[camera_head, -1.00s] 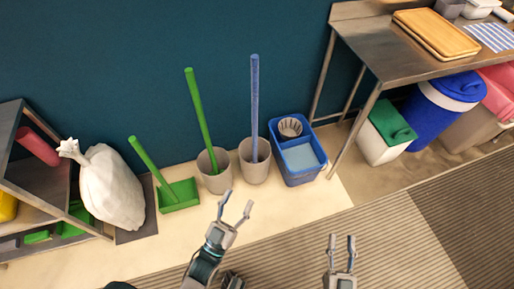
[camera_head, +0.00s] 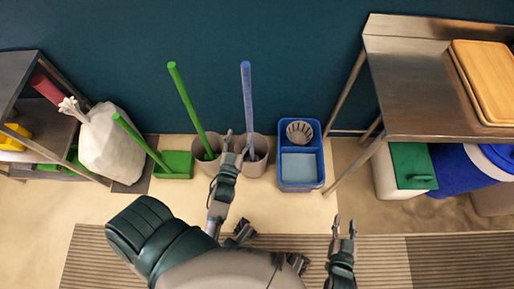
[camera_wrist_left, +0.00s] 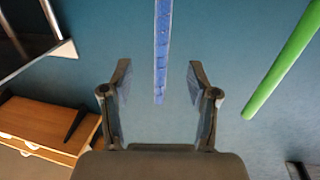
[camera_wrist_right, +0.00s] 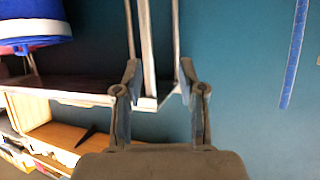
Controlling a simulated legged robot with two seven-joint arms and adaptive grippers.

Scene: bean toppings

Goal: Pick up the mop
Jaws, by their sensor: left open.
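A blue long handle (camera_head: 247,100) stands upright in a grey bucket (camera_head: 256,166); its lower end is hidden in the bucket. A green long handle (camera_head: 187,105) leans in another grey bucket (camera_head: 203,170) to its left. I cannot tell which of them is the mop. My left gripper (camera_head: 239,140) is open and empty in front of the buckets. In the left wrist view the blue handle (camera_wrist_left: 163,50) lines up between the open fingers (camera_wrist_left: 160,90), and the green handle (camera_wrist_left: 285,60) is to the right. My right gripper (camera_head: 344,226) is open and empty, low over the floor.
A green dustpan (camera_head: 176,165) and white bag (camera_head: 111,145) are left of the buckets. A blue mop bucket with a wringer (camera_head: 301,187) stands right. A metal table (camera_head: 405,80) with bins below is further right, shelves (camera_head: 25,80) far left.

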